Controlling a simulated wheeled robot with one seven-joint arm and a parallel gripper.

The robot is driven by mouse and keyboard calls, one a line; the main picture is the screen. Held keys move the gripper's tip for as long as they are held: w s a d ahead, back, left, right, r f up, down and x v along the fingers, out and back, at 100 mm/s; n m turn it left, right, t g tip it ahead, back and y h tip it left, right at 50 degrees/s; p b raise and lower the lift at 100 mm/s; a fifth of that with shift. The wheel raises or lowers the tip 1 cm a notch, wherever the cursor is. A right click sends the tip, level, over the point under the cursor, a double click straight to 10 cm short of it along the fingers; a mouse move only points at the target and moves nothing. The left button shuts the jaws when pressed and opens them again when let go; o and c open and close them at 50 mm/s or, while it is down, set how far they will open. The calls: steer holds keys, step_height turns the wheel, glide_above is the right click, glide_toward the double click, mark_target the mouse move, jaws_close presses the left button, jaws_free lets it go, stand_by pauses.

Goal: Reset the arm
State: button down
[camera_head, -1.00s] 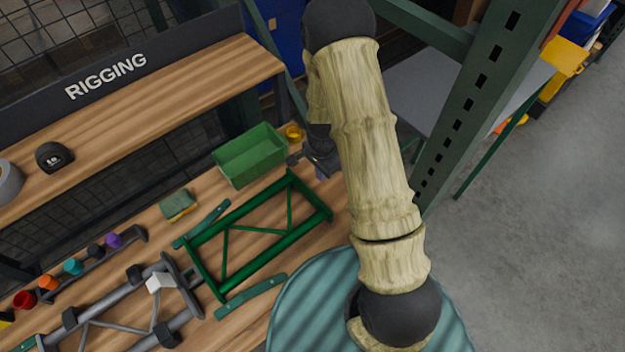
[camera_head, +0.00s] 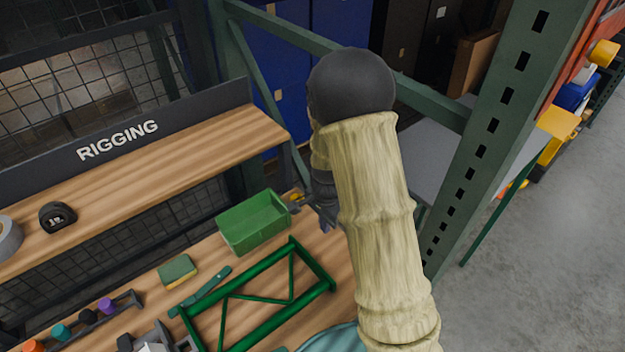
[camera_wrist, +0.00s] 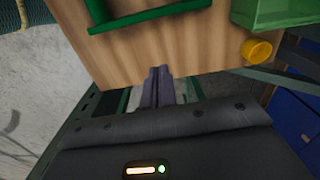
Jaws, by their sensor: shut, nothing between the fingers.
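My arm reaches up and forward across the right side of the bench in the head view. My gripper (camera_wrist: 158,74) is shut and empty in the wrist view. In the head view the gripper (camera_head: 326,222) is partly hidden behind my arm, just right of the green bin (camera_head: 253,222). I cannot tell how high the fingers are above the bench.
A yellow cup (camera_wrist: 256,50) stands beside the green bin. A green frame (camera_head: 262,300) and a sponge (camera_head: 177,271) lie on the bench. A green rack upright (camera_head: 490,150) stands close right of my arm.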

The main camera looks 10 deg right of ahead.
steer(key=s+d+r+n+t, duration=0.1)
steer(key=s+r+n+t, duration=0.1)
steer(key=s+r+n, duration=1)
steer(key=shift+s+d+r+t, duration=0.2)
steer(key=shift+s+r+t, duration=0.1)
steer(key=shift+s+r, duration=0.2)
steer(key=shift+w, duration=0.1)
